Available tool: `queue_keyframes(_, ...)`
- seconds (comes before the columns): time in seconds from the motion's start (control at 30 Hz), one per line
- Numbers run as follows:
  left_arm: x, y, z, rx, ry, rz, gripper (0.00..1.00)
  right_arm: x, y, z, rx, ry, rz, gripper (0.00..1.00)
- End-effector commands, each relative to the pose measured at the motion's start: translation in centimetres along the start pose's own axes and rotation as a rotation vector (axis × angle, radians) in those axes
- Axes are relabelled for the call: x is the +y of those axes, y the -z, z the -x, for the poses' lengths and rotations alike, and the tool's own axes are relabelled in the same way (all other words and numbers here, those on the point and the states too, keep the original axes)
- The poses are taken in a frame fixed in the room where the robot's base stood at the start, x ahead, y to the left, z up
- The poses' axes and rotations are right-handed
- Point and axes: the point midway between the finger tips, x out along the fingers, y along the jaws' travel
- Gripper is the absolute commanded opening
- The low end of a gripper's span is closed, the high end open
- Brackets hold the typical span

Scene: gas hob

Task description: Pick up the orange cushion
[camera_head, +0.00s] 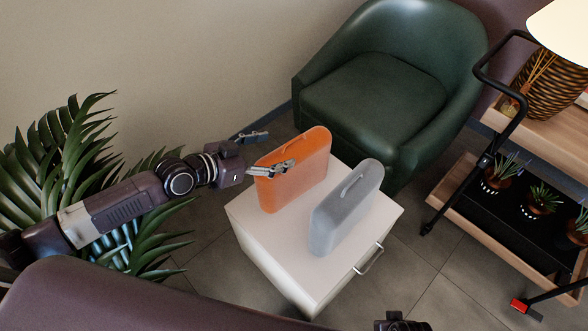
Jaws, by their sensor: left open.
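The orange cushion (301,187) stands upright on the white cabinet (259,232), with a handle-like strip along its top. My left gripper (281,148) comes in from the left and is open. One finger overlaps the cushion's upper left part in the picture, and the other lies beyond it, to the upper left. I cannot tell whether either finger touches the cushion. Only a small dark part, likely of my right gripper (402,323), shows at the bottom edge; its jaws cannot be made out.
A grey cushion (346,212) stands close to the right of the orange one on the same cabinet. A green armchair (375,95) is right behind. A wooden trolley (465,190) with several potted plants stands at the right. A leafy plant (60,160) is at the left.

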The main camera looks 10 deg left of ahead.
Motion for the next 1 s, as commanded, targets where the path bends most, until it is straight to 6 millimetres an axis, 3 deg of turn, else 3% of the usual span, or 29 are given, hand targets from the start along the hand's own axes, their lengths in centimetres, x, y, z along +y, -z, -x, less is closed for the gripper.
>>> queue_keyframes(0.3,0.3,-0.4,-4.2,0.001,0.001,0.0,0.75,0.0,0.5,0.6,0.004,0.0,-0.001,0.0)
queue_keyframes(0.63,0.3,-0.5,-4.9,-0.002,0.0,-0.001,0.75,0.0,0.7,0.8,0.007,-0.001,-0.001,0.0)
queue_keyframes(1.0,0.3,-0.5,-4.8,-0.002,0.0,-0.001,0.34,0.1,0.7,0.8,0.006,-0.001,-0.001,0.0)
